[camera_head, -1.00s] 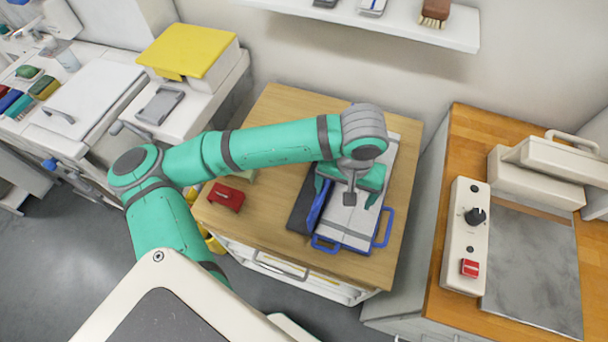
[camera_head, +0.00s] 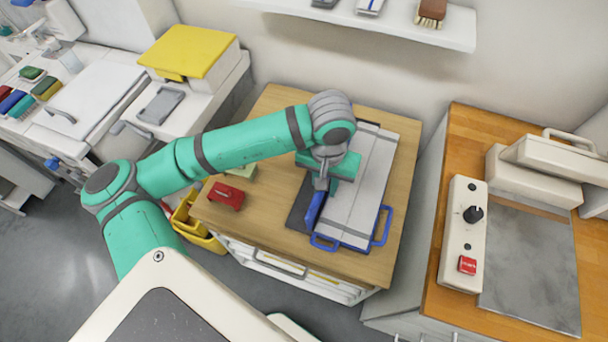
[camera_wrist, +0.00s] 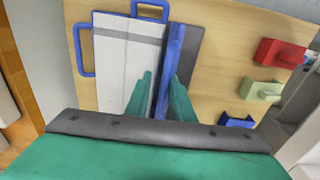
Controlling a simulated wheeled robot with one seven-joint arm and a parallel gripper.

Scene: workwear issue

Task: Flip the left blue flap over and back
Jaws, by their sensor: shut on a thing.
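The folding board (camera_head: 352,205) lies on the wooden cabinet top, with pale grey-white panels and a dark base showing along its left side. The left blue flap (camera_head: 314,208) stands up on edge along the board's left side. In the wrist view the flap (camera_wrist: 174,65) is a narrow, nearly edge-on blue strip running between my two green fingers. My gripper (camera_wrist: 160,98) is shut on it. In the head view my gripper (camera_head: 322,183) is at the far part of the flap, and my wrist hides its far end. Blue handles (camera_head: 383,226) stick out at the board's right and front.
A red block-like item (camera_head: 226,196) and a pale green one (camera_head: 243,171) stand left of the board on the wooden top (camera_head: 270,235). Yellow bins (camera_head: 190,222) are on the floor at left. An orange-topped counter (camera_head: 455,160) with a press stands at right.

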